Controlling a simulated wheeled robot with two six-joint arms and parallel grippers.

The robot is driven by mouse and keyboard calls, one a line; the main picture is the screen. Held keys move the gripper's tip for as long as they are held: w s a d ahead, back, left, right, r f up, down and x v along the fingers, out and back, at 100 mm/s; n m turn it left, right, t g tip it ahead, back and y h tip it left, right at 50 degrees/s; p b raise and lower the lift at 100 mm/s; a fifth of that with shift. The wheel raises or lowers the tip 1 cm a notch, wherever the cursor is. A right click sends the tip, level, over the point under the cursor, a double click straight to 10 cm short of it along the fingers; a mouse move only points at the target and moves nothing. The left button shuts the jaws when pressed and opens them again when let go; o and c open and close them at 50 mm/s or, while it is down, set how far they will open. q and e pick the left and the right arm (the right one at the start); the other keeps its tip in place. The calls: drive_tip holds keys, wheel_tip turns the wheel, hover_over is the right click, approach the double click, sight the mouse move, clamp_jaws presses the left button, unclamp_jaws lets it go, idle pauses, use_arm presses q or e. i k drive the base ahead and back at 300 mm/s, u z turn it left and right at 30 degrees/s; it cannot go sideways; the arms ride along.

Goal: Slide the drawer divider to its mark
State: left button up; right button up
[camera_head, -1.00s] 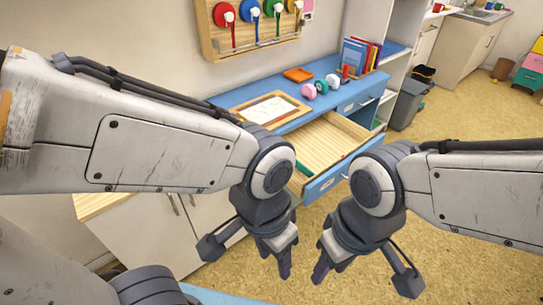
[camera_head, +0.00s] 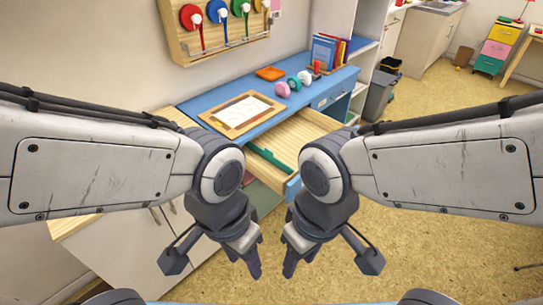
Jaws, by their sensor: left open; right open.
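The drawer (camera_head: 306,131) under the blue desk stands pulled out, with a pale wooden floor. A green divider (camera_head: 270,160) lies across its near left part; my arms hide some of the drawer around it. I cannot make out the mark. My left gripper (camera_head: 244,270) is open and empty, below and in front of the drawer in the picture. My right gripper (camera_head: 300,266) is open and empty just to its right. Both point down and are apart from the divider.
On the blue desk (camera_head: 208,105) are a framed paper (camera_head: 242,113), an orange tray (camera_head: 270,73), several stamps (camera_head: 293,84) and upright books (camera_head: 325,50). A grey bin (camera_head: 379,96) stands at the right. The floor (camera_head: 440,240) at right is clear.

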sight(267, 154)
drive_tip(key=z, duration=0.7)
drive_tip(key=i, duration=1.05)
drive_tip(key=u, duration=0.5)
